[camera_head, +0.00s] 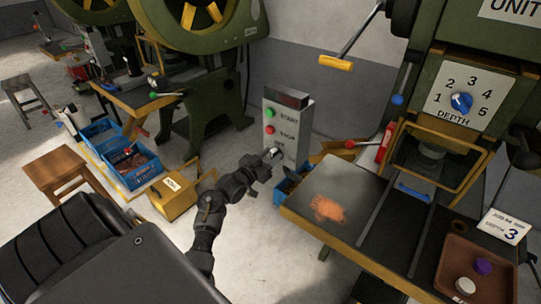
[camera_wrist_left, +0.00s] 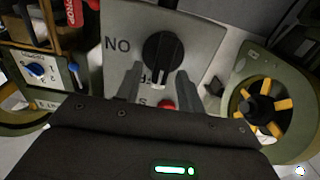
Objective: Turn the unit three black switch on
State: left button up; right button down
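The grey control box (camera_head: 286,125) stands at the middle of the head view, with a green button (camera_head: 271,113) above a red button (camera_head: 270,129). Its black rotary switch (camera_wrist_left: 166,54) shows in the left wrist view beside the letters "NO", likely "ON" seen upside down. A pale mark on the knob points down in that view. My left gripper (camera_head: 272,154) is at the box's lower front and hides the switch in the head view. Its fingers (camera_wrist_left: 156,82) are apart, one on each side of the knob's lower part. Contact cannot be told. My right gripper is out of view.
A work table (camera_head: 330,232) with an orange patch stands right of the box, below a green press with a blue depth dial (camera_head: 461,103). A yellow box (camera_head: 173,195) and blue bins (camera_head: 136,167) are on the left. A lever with a yellow handle (camera_head: 336,62) hangs above.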

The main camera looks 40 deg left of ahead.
pick_arm(q)
jog(key=shift+w, duration=0.25)
grip_shut()
